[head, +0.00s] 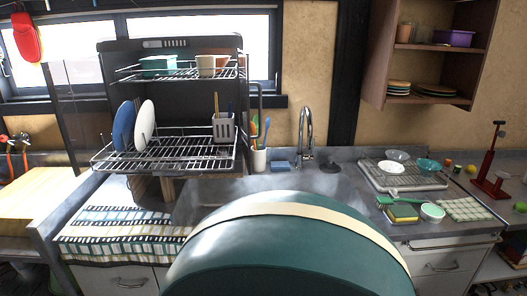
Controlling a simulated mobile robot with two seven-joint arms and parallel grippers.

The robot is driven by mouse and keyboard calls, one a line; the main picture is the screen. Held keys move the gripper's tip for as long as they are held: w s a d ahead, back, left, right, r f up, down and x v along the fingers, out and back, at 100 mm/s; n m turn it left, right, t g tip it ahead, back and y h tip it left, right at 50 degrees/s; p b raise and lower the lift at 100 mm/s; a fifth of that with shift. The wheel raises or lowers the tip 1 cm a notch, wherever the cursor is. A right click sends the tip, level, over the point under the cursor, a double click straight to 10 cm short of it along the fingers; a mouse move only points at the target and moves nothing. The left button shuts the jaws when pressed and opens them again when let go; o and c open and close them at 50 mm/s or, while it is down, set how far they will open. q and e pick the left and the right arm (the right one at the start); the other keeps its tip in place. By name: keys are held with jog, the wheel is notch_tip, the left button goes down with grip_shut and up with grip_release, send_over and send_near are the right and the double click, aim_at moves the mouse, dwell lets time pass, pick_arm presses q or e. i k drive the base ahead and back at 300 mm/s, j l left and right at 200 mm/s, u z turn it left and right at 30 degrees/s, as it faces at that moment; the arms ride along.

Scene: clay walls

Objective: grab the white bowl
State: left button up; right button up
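A small round white bowl (432,212) stands on the grey counter at the right, near its front edge. Its inside looks pale greenish. It is just right of a yellow and green sponge (403,213) and left of a checked cloth (464,209). A clear bowl (398,156) and a teal bowl (428,165) are farther back on a drying tray (378,180). Neither of my grippers is in view.
A two-tier dish rack (190,155) with plates and cups stands at the left. A faucet (307,135) rises behind the sink. A green brush (395,197) lies behind the sponge. A red stand (490,175) is at the far right. An open shelf (383,60) hangs above.

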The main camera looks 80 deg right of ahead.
aim_at(387, 167)
jog(key=k+j+z, duration=0.1)
jog(key=z, duration=3.5)
